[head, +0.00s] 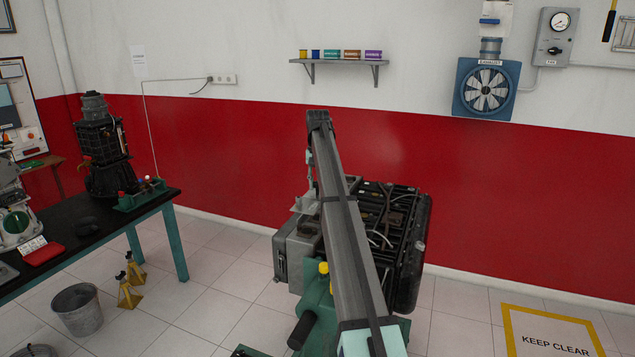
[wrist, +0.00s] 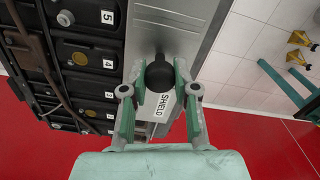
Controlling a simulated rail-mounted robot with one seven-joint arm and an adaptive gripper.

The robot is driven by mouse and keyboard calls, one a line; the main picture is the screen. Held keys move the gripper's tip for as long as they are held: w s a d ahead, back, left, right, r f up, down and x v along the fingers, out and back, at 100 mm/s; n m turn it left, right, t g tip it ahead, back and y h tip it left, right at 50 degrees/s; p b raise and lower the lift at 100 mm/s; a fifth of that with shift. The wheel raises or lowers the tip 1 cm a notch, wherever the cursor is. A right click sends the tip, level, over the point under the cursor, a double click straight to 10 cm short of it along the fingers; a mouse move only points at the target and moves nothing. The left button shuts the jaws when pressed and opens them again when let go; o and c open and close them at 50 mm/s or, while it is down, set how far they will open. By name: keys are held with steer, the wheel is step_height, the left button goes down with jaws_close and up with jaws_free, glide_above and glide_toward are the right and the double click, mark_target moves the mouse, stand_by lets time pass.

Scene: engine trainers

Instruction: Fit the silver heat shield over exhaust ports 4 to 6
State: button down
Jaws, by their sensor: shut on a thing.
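The silver heat shield (wrist: 168,38) shows in the wrist view as a long pale metal panel with a black knob (wrist: 159,75) and a label reading SHIELD. My gripper (wrist: 158,84) is shut on the knob, one finger on each side. The black engine side (wrist: 62,80) lies directly left of the shield, with number tags; 5 and 4 are readable near the top. The shield runs alongside the numbered row; I cannot tell whether it touches the engine. In the head view the engine (head: 405,240) stands partly behind a grey beam; my gripper is not discernible there.
The grey beam (head: 345,215) crosses in front of the engine. A dark workbench (head: 150,203) with another engine (head: 103,150) stands left. A bucket (head: 77,310) and yellow stands (head: 129,292) are on the floor. The floor at right, with a KEEP CLEAR marking (head: 550,340), is open.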

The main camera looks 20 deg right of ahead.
mark_target(318, 195)
steer(key=shift+f+b, duration=0.4)
steer(key=shift+f, duration=1.85)
steer(key=shift+f, duration=1.3)
steer(key=c, duration=0.8)
jaws_free()
steer(key=shift+s, duration=0.1)
